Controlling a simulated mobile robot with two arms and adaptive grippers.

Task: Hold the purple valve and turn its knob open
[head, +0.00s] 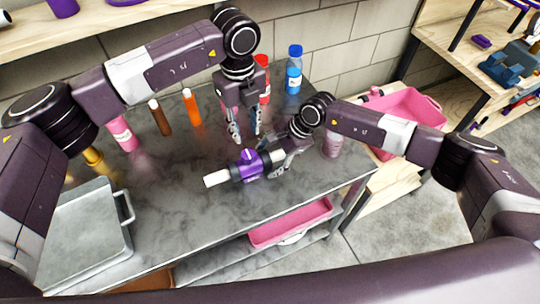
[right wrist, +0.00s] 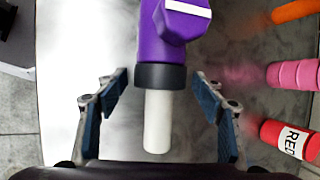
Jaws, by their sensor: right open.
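The purple valve (head: 250,163) lies on the grey table, with a white pipe end (head: 217,178) pointing left in the head view. Its purple knob (head: 247,154) is on top. In the right wrist view the purple body (right wrist: 165,45), a black collar (right wrist: 160,76) and a white pipe (right wrist: 158,122) show. My right gripper (head: 281,165) is open at the valve's right end; its fingers (right wrist: 160,105) stand on both sides of the pipe and collar, apart from them. My left gripper (head: 245,138) points down above the table, just behind the valve, with its fingers apart and empty.
A blue bottle (head: 294,70), a red bottle (head: 263,66), orange (head: 191,107) and brown (head: 160,117) tubes and a pink bottle (head: 122,134) stand on the table. A metal tray (head: 80,255) lies front left. A pink crate (head: 415,105) stands right. The table's front middle is clear.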

